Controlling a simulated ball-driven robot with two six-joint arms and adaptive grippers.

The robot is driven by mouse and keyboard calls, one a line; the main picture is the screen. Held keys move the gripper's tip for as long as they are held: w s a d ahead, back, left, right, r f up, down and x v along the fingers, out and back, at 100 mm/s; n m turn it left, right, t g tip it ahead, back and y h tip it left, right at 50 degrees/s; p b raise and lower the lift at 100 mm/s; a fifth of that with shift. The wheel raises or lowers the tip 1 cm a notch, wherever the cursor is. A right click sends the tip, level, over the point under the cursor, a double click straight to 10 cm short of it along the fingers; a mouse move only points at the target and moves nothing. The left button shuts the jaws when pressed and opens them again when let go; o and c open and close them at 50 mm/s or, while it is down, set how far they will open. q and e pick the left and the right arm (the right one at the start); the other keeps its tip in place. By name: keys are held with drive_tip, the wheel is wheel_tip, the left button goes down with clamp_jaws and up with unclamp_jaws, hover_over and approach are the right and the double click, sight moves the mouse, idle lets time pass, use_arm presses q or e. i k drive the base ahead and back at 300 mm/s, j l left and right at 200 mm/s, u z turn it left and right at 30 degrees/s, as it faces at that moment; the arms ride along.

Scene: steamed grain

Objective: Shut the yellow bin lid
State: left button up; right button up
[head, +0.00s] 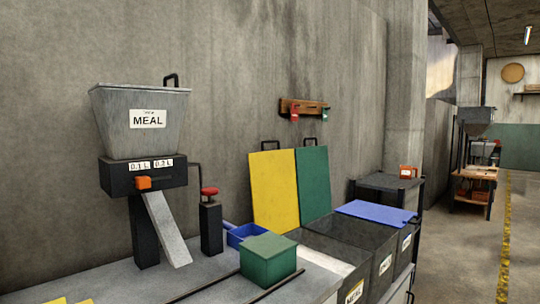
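The yellow bin lid (271,191) stands raised, nearly upright, close to the concrete wall behind the row of dark bins, with a dark handle (270,145) at its top. The nearest bin (330,289) has a yellow-edged MEAL label and is partly hidden by the green box in front. Pale stuff shows at its top. Neither of my grippers is in view.
A green lid (313,184) stands raised beside the yellow one. A blue lid (375,211) lies flat on the far bin. A green box (268,261), a blue scoop (243,234) and a MEAL hopper (140,120) are on the left. The floor at right (450,265) is clear.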

sight(272, 174)
drive_tip(key=i+l, duration=0.2)
drive_tip(key=i+l+u, duration=0.15)
drive_tip(key=l, duration=0.3)
drive_tip(key=i+l, duration=0.3)
drive_tip(key=i+l+u, duration=0.1)
drive_tip(key=l, duration=0.3)
drive_tip(key=i+l, duration=0.3)
drive_tip(key=i+l+u, duration=0.15)
drive_tip(key=l, duration=0.25)
